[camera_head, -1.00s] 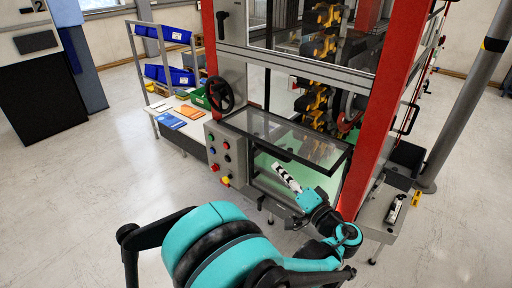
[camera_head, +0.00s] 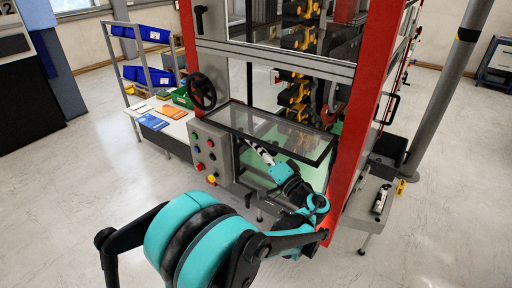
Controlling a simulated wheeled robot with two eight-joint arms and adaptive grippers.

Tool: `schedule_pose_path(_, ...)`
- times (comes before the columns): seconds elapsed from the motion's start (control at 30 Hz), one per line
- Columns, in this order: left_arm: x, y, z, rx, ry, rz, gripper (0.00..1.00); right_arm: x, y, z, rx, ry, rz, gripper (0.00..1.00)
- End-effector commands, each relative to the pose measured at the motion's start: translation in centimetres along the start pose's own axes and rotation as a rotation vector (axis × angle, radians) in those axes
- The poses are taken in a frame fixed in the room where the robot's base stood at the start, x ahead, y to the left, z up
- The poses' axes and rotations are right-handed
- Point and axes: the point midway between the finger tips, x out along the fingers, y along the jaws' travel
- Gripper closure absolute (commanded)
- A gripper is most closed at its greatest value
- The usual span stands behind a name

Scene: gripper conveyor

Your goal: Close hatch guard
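The hatch guard (camera_head: 262,124) is a clear panel in a black frame on the front of the red and grey machine. It is swung outward and tilted, with the opening below it showing. My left arm is teal and black and reaches up from the bottom. Its gripper (camera_head: 260,154), with black and white striped fingers, is just below the guard's near edge; I cannot tell whether it touches the frame. The fingers show as one narrow strip, so their opening cannot be judged. My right gripper is not in view.
A control box with coloured buttons (camera_head: 212,151) and a black handwheel (camera_head: 202,93) are left of the guard. A red post (camera_head: 357,130) stands at its right. A side table (camera_head: 175,128) and blue bins (camera_head: 147,76) are further left. The floor in front is clear.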

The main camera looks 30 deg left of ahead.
Motion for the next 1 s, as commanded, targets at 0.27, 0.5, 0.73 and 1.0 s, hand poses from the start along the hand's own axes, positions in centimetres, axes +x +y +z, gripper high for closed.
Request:
schedule_pose_path(0.27,0.0,0.0,0.0,0.000,0.000,0.001,1.00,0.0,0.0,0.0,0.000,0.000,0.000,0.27)
schedule_pose_path(0.5,0.0,-0.1,-0.1,0.007,0.000,0.004,1.00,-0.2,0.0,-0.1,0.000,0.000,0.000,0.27)
schedule_pose_path(0.73,0.1,-1.3,-0.5,0.072,0.002,0.030,1.00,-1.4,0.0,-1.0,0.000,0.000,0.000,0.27)
schedule_pose_path(1.0,0.7,-4.1,-1.8,0.259,0.004,0.103,1.00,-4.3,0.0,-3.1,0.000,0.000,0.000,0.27)
